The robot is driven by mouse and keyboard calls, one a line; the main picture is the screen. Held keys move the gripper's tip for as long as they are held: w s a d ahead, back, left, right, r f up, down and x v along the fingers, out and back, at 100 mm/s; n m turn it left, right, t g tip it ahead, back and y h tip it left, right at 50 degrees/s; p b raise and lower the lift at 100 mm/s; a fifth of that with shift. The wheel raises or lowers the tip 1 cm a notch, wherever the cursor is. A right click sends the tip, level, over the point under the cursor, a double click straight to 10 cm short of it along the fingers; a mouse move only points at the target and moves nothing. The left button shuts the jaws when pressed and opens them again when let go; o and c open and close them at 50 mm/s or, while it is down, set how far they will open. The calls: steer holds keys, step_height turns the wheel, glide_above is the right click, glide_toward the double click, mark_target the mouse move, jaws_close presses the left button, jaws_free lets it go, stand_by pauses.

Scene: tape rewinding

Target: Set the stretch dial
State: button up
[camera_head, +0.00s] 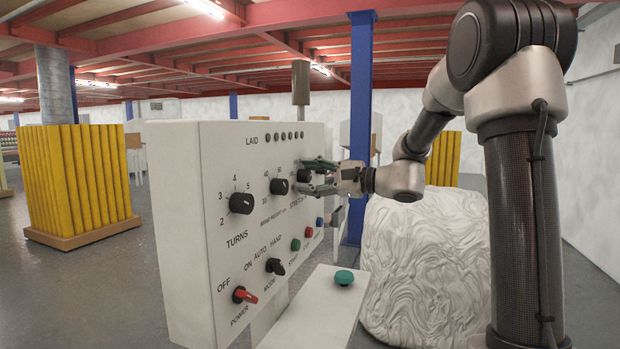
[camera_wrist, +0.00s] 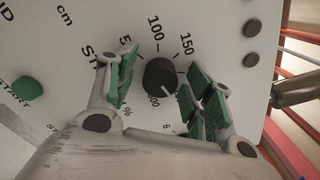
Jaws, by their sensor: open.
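The stretch dial (camera_wrist: 160,76) is a round black knob on the white control panel (camera_wrist: 85,30). A thin white pointer line on it runs toward the lower right in the wrist view. Marks 100 and 150 show above it; other labels are partly hidden by the fingers. My gripper (camera_wrist: 163,60) is open, its green-padded fingers on either side of the dial. A gap shows on the left; on the right I cannot tell whether the pad touches. In the head view my gripper (camera_head: 306,176) reaches the panel from the right and partly hides the stretch dial (camera_head: 304,177).
The same panel carries a turns dial (camera_head: 241,202), a wrap-weight dial (camera_head: 279,187), a mode switch (camera_head: 275,266), a red power switch (camera_head: 245,296) and small coloured buttons. A white wrapped bale (camera_head: 425,255) is at right.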

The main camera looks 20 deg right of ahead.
steer(key=shift+d, duration=0.1)
steer(key=v, duration=1.2)
steer(key=s+d+f+n+g+h, duration=0.2)
steer(key=s+f+n+g+h, duration=0.35)
steer(key=s+f, duration=1.05)
steer(key=s+d+r+n+h, duration=0.3)
steer(key=s+r+n+h, duration=0.1)
steer(key=s+n+h, duration=0.5)
steer(key=shift+s+d+g, duration=0.25)
steer(key=shift+s+g, duration=0.1)
steer(key=shift+s, duration=0.7)
